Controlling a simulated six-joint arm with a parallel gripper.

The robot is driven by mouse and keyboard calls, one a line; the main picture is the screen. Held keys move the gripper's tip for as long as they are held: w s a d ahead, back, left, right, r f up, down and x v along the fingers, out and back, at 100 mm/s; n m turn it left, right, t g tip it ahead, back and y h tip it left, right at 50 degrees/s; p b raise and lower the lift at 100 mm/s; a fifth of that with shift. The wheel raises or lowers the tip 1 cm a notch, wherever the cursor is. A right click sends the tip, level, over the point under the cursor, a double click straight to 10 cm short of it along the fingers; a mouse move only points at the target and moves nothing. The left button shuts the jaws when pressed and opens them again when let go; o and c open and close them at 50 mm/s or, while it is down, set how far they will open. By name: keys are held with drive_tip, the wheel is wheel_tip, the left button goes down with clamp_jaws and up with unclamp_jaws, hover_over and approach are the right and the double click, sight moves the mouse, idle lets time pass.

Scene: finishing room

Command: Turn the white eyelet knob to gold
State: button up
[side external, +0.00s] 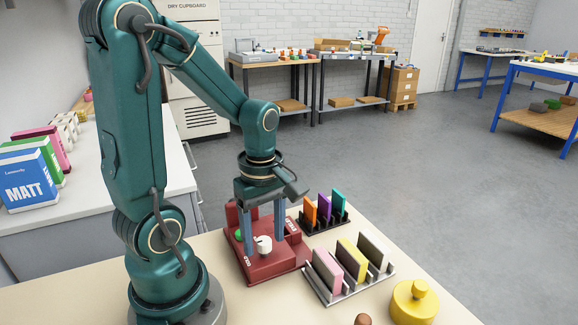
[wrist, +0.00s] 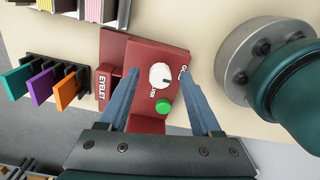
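The white eyelet knob (side external: 264,244) sits on top of a dark red machine (side external: 270,268). In the wrist view the knob (wrist: 158,72) is round, with a short dark mark at its lower right edge. Small white lettering shows beside it, one label partly readable as gold at the upper right; the exact setting is unclear. A green button (wrist: 163,106) is beside the knob. My gripper (side external: 265,243) points down over the machine. In the wrist view its blue fingers (wrist: 160,66) are wide apart on either side of the knob, with gaps, holding nothing.
A yellow knobbed object (side external: 414,303) is at the front right. Bare table lies in front of the machine.

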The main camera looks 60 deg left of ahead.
sight(265, 241)
drive_tip(key=shift+r, duration=2.6)
drive_tip(key=d+r+m+t, duration=0.2)
drive_tip(key=d+m+t, duration=0.1)
drive_tip(key=m, duration=0.7)
drive_tip(key=d+r+m+t, duration=0.2)
drive_tip(key=d+m, duration=0.3)
drive_tip(key=m, duration=0.5)
drive_tip(key=shift+s+d+r+t, duration=0.15)
drive_tip(key=shift+s+r+t, duration=0.1)
drive_tip(key=shift+s+t, duration=0.15)
